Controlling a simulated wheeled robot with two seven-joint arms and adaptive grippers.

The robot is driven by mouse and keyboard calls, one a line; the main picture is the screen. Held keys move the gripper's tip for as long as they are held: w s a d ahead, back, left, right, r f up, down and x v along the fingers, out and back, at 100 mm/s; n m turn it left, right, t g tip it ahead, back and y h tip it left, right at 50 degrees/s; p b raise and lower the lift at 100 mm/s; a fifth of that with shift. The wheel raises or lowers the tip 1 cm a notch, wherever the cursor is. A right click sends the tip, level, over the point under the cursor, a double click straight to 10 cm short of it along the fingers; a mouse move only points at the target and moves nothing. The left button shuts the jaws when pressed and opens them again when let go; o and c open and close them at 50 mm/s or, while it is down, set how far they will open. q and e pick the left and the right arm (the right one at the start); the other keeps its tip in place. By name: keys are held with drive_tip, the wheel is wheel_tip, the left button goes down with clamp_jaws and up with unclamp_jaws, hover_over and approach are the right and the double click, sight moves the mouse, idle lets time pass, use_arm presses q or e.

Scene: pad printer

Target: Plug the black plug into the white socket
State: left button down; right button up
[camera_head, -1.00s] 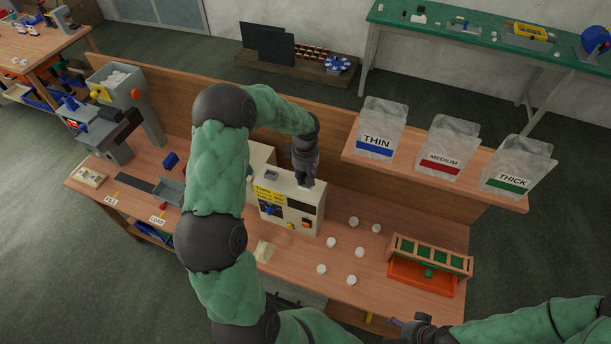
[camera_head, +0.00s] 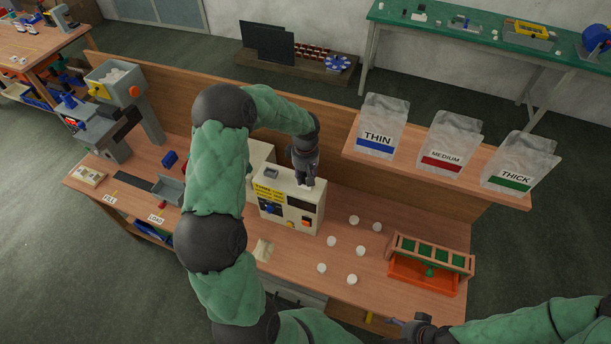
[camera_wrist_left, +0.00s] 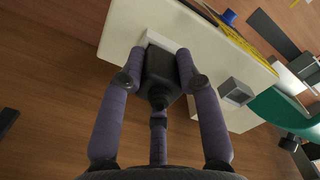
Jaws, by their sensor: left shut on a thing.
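My left gripper (camera_head: 306,184) is over the back right of the cream control box (camera_head: 290,222) on the bench. In the left wrist view the left gripper (camera_wrist_left: 157,70) has its purple fingers closed around the black plug (camera_wrist_left: 160,72). The plug's far end is against a white block, which looks like the white socket (camera_wrist_left: 151,38), at the edge of the cream box (camera_wrist_left: 120,28). I cannot tell how deep the plug sits, because its front end is hidden. My right gripper (camera_head: 418,328) is at the bottom edge, away from the box; its finger state is unclear.
Several white discs (camera_head: 332,241) lie right of the box. An orange tray (camera_head: 422,272) with a wooden rack is at the bench's right. Bags (camera_head: 382,124) stand on a raised shelf to the right. A grey machine (camera_head: 105,125) stands at the left.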

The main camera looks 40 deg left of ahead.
sight(305, 173)
use_arm(q)
drive_tip(key=shift+f, duration=0.2)
drive_tip(key=c, duration=1.1)
unclamp_jaws()
drive_tip(key=shift+s, duration=0.1)
drive_tip(key=o, duration=0.3)
drive_tip(key=shift+r, duration=0.1)
wheel_tip(305, 173, up, 12)
drive_tip(key=shift+f, duration=0.1)
drive_tip(key=shift+f, duration=0.1)
